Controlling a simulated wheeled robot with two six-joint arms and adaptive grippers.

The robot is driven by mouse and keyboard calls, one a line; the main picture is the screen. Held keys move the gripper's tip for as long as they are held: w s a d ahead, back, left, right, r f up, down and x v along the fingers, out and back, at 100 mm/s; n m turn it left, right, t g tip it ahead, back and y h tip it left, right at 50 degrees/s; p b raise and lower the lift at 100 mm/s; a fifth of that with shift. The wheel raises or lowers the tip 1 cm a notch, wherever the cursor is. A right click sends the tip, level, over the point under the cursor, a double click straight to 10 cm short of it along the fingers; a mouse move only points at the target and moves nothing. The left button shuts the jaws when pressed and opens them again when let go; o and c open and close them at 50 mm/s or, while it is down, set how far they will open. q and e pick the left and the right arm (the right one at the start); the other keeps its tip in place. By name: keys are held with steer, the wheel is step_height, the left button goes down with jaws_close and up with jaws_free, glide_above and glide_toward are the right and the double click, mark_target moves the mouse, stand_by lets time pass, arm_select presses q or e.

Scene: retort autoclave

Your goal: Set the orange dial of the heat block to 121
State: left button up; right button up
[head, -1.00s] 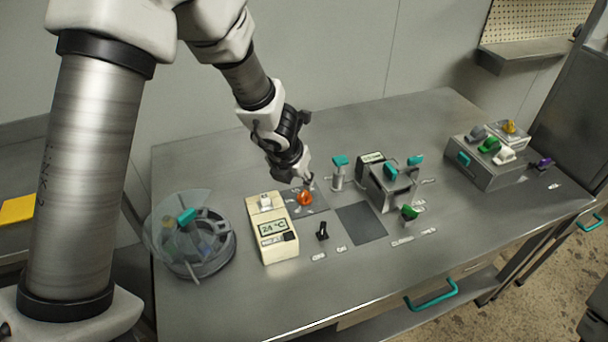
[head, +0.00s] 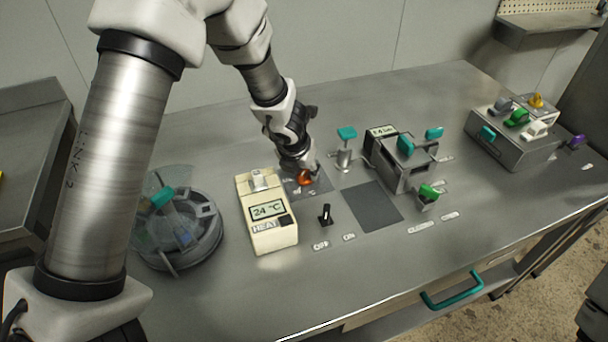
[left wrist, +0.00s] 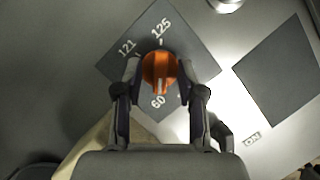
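The orange dial (left wrist: 160,70) sits on a dark square plate marked 121, 125 and 60 (left wrist: 112,68). Its pale pointer line is on the side toward the 60. In the head view the dial (head: 304,178) is partly hidden by my left gripper. My left gripper (left wrist: 160,76) is above the dial with one fingertip on each side of it. The fingers are apart and look open; contact with the dial cannot be told. The cream heat block (head: 271,232) reads 24 °C and carries a HEAT label. My right gripper is not in view.
A black lever (head: 325,214) stands by the OFF and ON labels. A round device with a clear lid (head: 205,235) is left of the block. A teal-topped post (head: 346,145) and a grey device with teal and green handles (head: 410,170) are to the right.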

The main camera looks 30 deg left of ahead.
arm_select(q)
steer(key=shift+c, duration=1)
jaws_close()
